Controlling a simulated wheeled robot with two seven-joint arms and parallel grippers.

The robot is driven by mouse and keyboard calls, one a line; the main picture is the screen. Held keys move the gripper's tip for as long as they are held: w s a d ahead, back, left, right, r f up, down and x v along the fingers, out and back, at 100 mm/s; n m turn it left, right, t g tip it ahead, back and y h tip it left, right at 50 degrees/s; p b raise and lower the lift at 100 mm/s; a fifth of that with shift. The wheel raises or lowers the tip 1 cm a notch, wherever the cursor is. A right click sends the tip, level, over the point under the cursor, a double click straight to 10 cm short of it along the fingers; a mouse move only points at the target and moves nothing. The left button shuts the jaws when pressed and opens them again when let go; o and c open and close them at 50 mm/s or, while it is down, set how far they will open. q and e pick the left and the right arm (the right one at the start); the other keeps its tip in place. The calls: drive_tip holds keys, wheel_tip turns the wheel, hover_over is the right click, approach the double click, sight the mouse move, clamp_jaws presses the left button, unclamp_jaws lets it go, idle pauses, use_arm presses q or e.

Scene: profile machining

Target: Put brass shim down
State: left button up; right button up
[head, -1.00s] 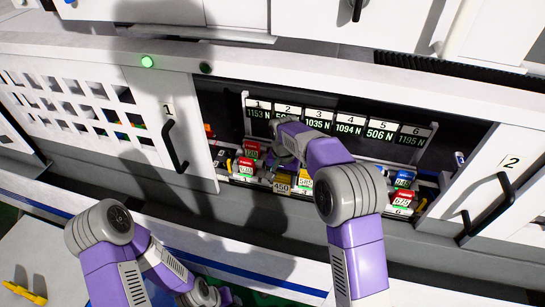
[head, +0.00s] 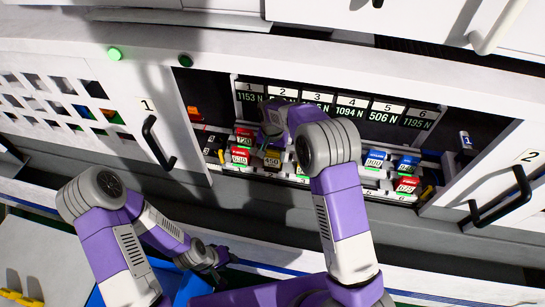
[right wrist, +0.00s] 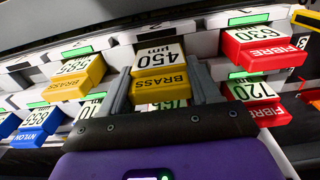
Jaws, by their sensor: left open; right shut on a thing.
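The brass shim (right wrist: 160,58), a yellow block labelled 450 µm, is between the two fingers of my right gripper (right wrist: 163,88), which is shut on it. In the head view the brass shim (head: 271,161) shows shaded at the rack, beside the red 630 block; my right gripper (head: 270,138) is partly hidden by its own wrist. I cannot tell whether the shim touches the rack. Another brass shim, labelled 585 (right wrist: 74,82), sits to its left in the right wrist view. My left gripper (head: 218,260) is open and empty, low in front of the cabinet.
Red fibre blocks 630 (right wrist: 262,48) and 720 (right wrist: 252,92) stand close on the right in the wrist view; a blue nylon block (right wrist: 35,120) is at left. Numbered force displays (head: 350,108) line the bay's back. Doors 1 (head: 120,125) and 2 (head: 500,190) flank the opening.

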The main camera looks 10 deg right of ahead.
drive_tip(key=shift+f, duration=1.2)
drive_tip(key=o, duration=1.5)
wheel_tip(320, 180, up, 8)
drive_tip(key=shift+f+b, duration=0.25)
drive_tip(key=shift+b, duration=0.1)
